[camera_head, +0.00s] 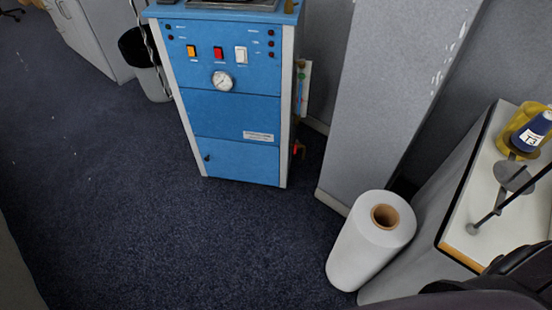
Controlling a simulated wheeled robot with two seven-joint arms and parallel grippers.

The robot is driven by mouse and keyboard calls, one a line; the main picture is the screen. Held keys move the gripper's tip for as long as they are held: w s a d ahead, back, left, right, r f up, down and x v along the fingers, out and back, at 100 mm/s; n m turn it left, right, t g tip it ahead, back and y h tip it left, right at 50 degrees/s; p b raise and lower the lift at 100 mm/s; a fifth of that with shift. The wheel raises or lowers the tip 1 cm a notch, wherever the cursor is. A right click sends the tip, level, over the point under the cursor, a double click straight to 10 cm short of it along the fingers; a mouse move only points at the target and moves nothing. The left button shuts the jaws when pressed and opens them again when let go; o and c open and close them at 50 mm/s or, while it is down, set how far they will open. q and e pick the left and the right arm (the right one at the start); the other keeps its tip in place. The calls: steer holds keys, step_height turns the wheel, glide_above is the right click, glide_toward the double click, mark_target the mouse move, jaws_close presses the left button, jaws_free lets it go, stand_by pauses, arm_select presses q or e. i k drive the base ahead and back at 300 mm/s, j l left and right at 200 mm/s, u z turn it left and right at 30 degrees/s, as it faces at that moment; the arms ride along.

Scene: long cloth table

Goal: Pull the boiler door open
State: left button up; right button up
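The boiler (232,112) is a blue cabinet with light side edges, standing upright on the floor at the top middle. Its front carries coloured switches and a round gauge (222,81). The boiler door (240,160) looks to be the lowest front panel and sits flush and closed. A small dark knob or latch (207,157) shows at its left side.
Dark blue carpet (140,220) lies clear in front of the boiler. A grey pillar (385,95) stands to its right and a bin (146,70) to its left. A large white roll (368,245) stands beside a table (462,242) at the right.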

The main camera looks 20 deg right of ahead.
mark_target(232, 160)
steer(key=z, duration=0.15)
steer(key=i+j+u, duration=0.3)
steer(key=i+j, duration=0.55)
steer(key=j, duration=0.1)
